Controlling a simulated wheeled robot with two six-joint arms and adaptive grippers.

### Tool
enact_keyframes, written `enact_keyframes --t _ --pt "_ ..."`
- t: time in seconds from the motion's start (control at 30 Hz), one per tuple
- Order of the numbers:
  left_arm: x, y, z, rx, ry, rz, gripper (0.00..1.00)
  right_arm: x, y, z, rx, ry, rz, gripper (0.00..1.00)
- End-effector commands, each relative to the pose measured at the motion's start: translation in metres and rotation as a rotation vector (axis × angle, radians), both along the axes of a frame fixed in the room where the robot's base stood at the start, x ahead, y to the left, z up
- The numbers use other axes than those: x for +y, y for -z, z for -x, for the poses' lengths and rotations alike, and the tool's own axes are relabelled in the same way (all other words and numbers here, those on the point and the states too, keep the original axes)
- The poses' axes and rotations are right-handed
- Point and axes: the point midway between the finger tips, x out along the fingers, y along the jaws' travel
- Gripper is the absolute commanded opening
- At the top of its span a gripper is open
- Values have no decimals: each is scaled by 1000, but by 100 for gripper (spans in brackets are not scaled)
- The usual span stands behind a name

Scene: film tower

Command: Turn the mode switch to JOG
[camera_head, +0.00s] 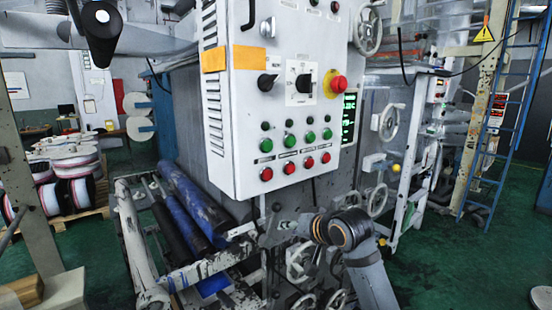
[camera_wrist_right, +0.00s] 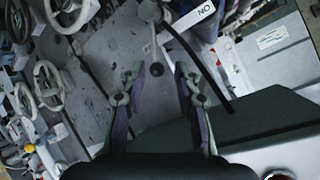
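The mode switch appears to be the black rotary switch (camera_head: 303,80) on a white square plate, in the upper middle of the control box (camera_head: 233,135) in the head view. Its labels are too small to read, so its setting cannot be told. My right arm comes in below the box, with its dark wrist joint at the lower middle of the head view. The right wrist view shows my right gripper (camera_wrist_right: 159,72) open and empty, with a gap between the fingers. It is below the box, apart from the switch. My left gripper is not in view.
Left of the switch is another black knob (camera_head: 267,82); right of it is a red emergency button (camera_head: 338,84). Green (camera_head: 290,140) and red (camera_head: 289,168) buttons sit below. Handwheels (camera_head: 389,122) stand to the right.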

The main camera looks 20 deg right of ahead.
Motion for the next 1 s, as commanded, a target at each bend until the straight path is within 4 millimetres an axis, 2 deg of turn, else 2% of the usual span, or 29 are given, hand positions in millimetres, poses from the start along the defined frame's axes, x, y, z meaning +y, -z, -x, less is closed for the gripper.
enact_keyframes --t 0.03,0.07,0.1,0.2,0.3,0.4,0.53,0.7,0.87,1.0 --pt "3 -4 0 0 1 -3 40 9 -61 17 -75 -17 -8 32" --pt "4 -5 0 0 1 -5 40 13 -92 28 -112 -25 -20 32" --pt "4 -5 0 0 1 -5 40 18 -132 42 -163 -32 -42 32" --pt "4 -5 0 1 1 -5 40 22 -211 63 -262 -42 -119 32" --pt "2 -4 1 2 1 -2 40 22 -278 84 -344 -51 -203 32" --pt "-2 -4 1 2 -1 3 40 22 -329 107 -408 -64 -270 32" --pt "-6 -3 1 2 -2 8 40 21 -365 128 -451 -78 -323 32" --pt "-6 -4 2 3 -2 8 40 22 -373 133 -458 -82 -337 32" --pt "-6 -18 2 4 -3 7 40 29 -377 116 -454 -86 -339 32" --pt "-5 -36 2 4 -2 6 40 40 -378 88 -452 -87 -342 32"
